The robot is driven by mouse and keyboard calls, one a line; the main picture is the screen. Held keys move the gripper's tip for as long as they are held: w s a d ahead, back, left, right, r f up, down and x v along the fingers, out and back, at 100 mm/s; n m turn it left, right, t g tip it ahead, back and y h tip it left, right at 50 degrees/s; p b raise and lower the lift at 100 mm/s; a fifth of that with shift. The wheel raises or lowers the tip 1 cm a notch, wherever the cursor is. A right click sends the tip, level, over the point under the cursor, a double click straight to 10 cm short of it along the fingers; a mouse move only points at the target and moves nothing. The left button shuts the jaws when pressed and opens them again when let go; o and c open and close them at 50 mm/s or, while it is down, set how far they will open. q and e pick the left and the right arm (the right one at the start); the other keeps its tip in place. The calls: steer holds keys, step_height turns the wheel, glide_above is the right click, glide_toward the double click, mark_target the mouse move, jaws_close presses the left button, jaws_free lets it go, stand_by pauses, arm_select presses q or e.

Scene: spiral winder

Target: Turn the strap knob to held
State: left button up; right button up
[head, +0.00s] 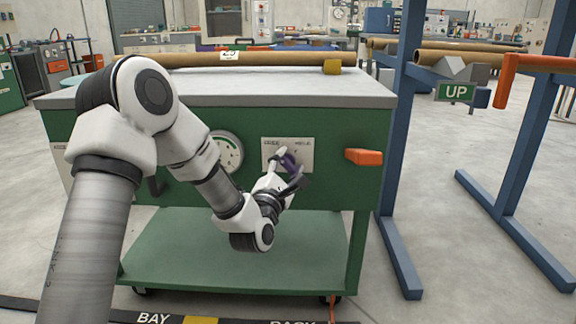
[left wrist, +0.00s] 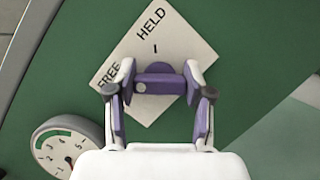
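The strap knob (left wrist: 160,88) is a dark purple bar on a round base, with a pale dot near its left end in the left wrist view. It sits on a light plate (left wrist: 178,45) marked FREE and HELD. The dot's end lies toward the FREE side. My left gripper (left wrist: 160,80) has one finger at each end of the bar, and both fingertips seem to touch it. In the head view my left gripper (head: 291,165) is at the plate (head: 276,150) on the green cabinet front and partly hides the knob. My right gripper is not in view.
A round dial gauge (head: 227,150) is left of the plate, and an orange handle (head: 364,157) is right of it. A cardboard tube (head: 190,59) lies on the grey top (head: 310,88). A blue frame (head: 400,130) stands right of the cabinet.

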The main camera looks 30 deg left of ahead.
arm_select(q)
steer(key=shift+r+m+h+p, duration=0.2)
steer(key=shift+m+h+p, duration=0.2)
steer(key=shift+m+p, duration=0.55)
steer(key=m+g+p, duration=0.1)
steer(key=m+p, duration=0.3)
steer(key=p, duration=0.1)
steer(key=m+g+p, duration=0.2)
steer(key=m+p, duration=0.2)
steer(key=p, duration=0.2)
steer(key=m+g+h+p, duration=0.1)
steer(key=m+p, duration=0.3)
steer(key=p, duration=0.1)
steer(key=shift+f+g, duration=0.1)
steer(key=shift+g, duration=0.3)
steer(key=shift+f+m+g+p, duration=0.3)
steer(key=shift+m+p, duration=0.35)
steer(key=shift+p, duration=0.5)
steer(key=o, duration=1.2)
steer(key=shift+c, duration=0.2)
